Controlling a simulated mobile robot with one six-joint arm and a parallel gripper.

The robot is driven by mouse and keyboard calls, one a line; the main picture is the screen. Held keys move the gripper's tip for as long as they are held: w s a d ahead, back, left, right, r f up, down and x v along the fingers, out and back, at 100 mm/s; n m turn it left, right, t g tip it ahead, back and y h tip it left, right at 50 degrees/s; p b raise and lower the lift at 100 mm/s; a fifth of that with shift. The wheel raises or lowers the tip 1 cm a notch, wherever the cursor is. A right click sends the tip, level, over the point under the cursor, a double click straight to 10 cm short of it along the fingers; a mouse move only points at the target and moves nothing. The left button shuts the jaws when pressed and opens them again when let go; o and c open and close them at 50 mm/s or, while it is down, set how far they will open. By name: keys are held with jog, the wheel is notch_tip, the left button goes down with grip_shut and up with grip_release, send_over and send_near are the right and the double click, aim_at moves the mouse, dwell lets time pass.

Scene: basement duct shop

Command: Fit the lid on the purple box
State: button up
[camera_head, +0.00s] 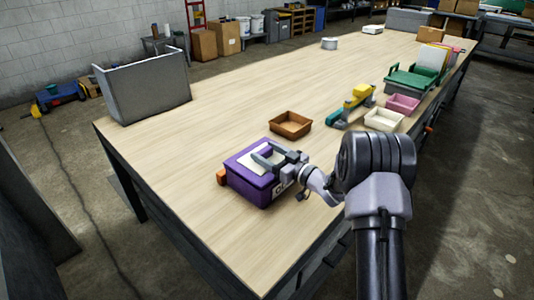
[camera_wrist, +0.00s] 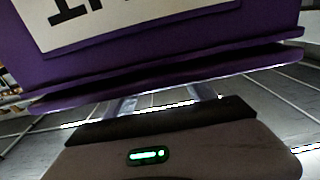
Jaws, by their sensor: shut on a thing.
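The purple box (camera_head: 243,187) stands near the front edge of the workbench, with a pale label on its side. A purple lid (camera_head: 238,162) with a white lettered label shows at its top. My gripper (camera_head: 268,156) reaches in from the right and is shut on the lid. In the wrist view the lid (camera_wrist: 255,25) fills the top and hides the fingertips. A dark gap runs between two purple edges there. I cannot tell whether the lid is seated or held slightly above the box.
An orange piece (camera_head: 221,177) sits against the box's left side. A brown tray (camera_head: 290,124) stands behind the box. A green and yellow tool (camera_head: 352,104), a cream tray (camera_head: 384,119) and a pink tray (camera_head: 402,104) lie farther right. The bench (camera_head: 190,150) is clear to the left.

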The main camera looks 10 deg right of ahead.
jog(key=shift+f, duration=0.2)
jog(key=o, duration=1.5)
jog(key=shift+r, duration=0.1)
